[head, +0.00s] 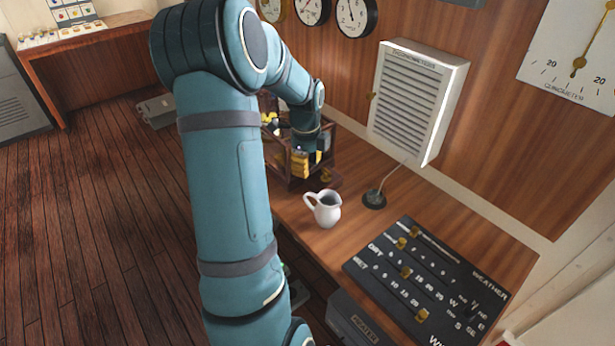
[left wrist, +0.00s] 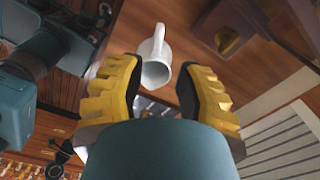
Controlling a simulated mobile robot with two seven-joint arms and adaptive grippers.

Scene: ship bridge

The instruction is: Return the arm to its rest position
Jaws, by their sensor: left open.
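My left arm comes in from the left and bends over the wooden desk (head: 355,235). My left gripper (head: 312,163) has yellow fingers and is by the open wooden rack at the back of the desk. In the left wrist view its two fingers (left wrist: 160,80) stand apart with nothing between them. My right gripper is not in view.
The wooden rack (head: 330,132) is partly hidden by my arm. A louvred white box (head: 418,98) is on the wall, and a thin-stemmed black base (head: 374,199) stands below it. A black weather board (head: 430,285) fills the desk's near right. Floor at left (head: 90,220) is open.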

